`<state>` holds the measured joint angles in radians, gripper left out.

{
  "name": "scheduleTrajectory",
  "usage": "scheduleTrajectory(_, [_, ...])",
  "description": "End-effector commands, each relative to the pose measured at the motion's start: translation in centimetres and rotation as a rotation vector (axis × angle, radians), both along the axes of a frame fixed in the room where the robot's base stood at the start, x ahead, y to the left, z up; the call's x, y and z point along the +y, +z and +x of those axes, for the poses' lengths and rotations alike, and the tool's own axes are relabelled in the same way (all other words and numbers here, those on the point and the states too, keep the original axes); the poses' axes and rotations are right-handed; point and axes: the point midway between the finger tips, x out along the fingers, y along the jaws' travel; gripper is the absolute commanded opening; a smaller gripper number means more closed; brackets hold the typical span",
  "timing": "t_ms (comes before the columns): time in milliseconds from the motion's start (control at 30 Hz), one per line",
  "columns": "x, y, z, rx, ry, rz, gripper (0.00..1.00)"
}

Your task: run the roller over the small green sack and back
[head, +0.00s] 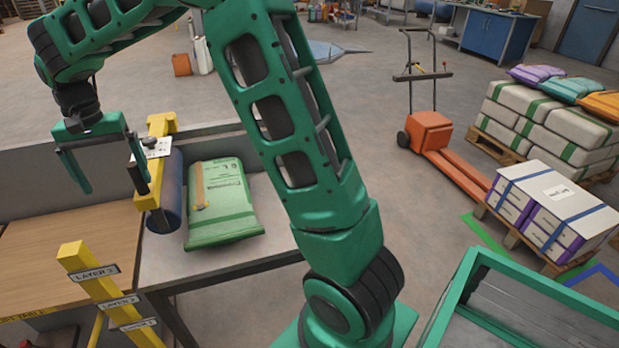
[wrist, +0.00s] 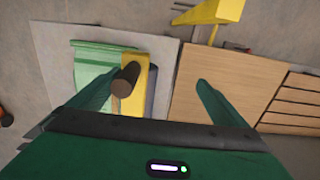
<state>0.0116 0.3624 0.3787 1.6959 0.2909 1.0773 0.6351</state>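The small green sack (head: 225,215) lies flat on a grey table, with a tan strip across its left part. It also shows at the left of the wrist view (wrist: 92,66). The roller (head: 168,205) is a dark blue cylinder along the sack's left side, with a yellow frame (head: 158,128) and a dark stubby handle (wrist: 125,80). My gripper (head: 115,188) is open and empty, pointing down left of the roller. One finger is close beside the handle; I cannot tell whether they touch. The handle is near that finger, not centred between the two.
A wooden table (head: 45,235) adjoins on the left, with a yellow layer post (head: 90,275) in front. A low grey wall runs behind the tables. Pallets of stacked sacks (head: 550,125), an orange pallet truck (head: 430,130) and a green-framed bin (head: 470,290) stand right.

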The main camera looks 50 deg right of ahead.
Motion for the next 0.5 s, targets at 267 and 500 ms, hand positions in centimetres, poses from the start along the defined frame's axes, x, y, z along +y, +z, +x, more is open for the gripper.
scheduleTrajectory(267, [0.1, 0.0, 0.0, 0.0, 0.0, 0.0, 0.97])
scheduleTrajectory(500, [1.5, 0.0, 0.9, -0.001, 0.004, 0.002, 0.97])
